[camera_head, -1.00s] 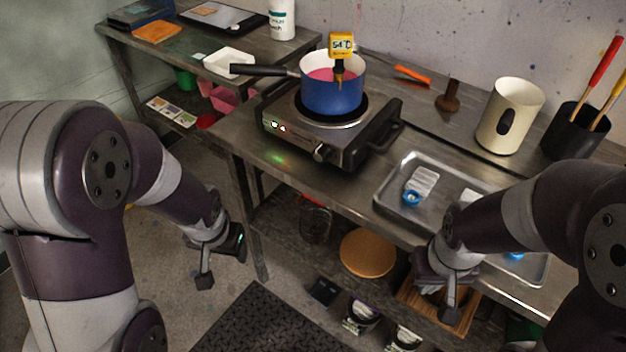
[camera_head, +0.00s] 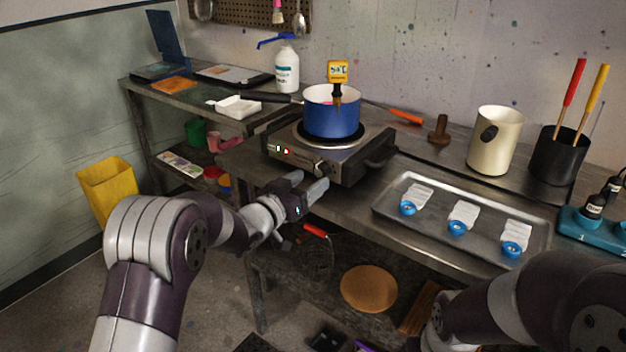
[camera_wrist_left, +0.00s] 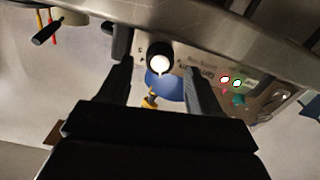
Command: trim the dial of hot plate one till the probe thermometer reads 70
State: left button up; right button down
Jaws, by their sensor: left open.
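Hot plate one (camera_head: 345,163) stands on the steel bench with its dial (camera_head: 320,169) on the front panel. A blue pot (camera_head: 333,120) with pink liquid sits on it. The yellow probe thermometer (camera_head: 338,72) stands in the pot; its display is small and seems to read 54 °C. My left gripper (camera_head: 310,184) is open, just in front of and below the dial. In the left wrist view the dial (camera_wrist_left: 160,57) shows between the two open fingers, beyond their tips, apparently untouched. Two indicator lights glow beside it. My right gripper is below the frame; only its arm shows.
A steel tray (camera_head: 385,208) with white strips and blue rings lies right of the hot plate. A cream pitcher (camera_head: 493,140), a black holder (camera_head: 557,158) and a brown pestle-like object (camera_head: 439,130) stand behind it. The pot's handle points left.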

aim_at(321, 171)
pick_arm(q)
jog(key=shift+x, duration=1.3)
jog(key=c, duration=1)
jog(key=shift+c, duration=0.2)
jog(key=shift+f+m+b, duration=0.2)
jog(key=shift+m+b, duration=0.95)
jog(key=shift+m, duration=0.45)
jog(key=shift+a+r+m+b, duration=0.1)
jog(key=shift+m+b, duration=1.05)
jog(key=shift+m, duration=0.65)
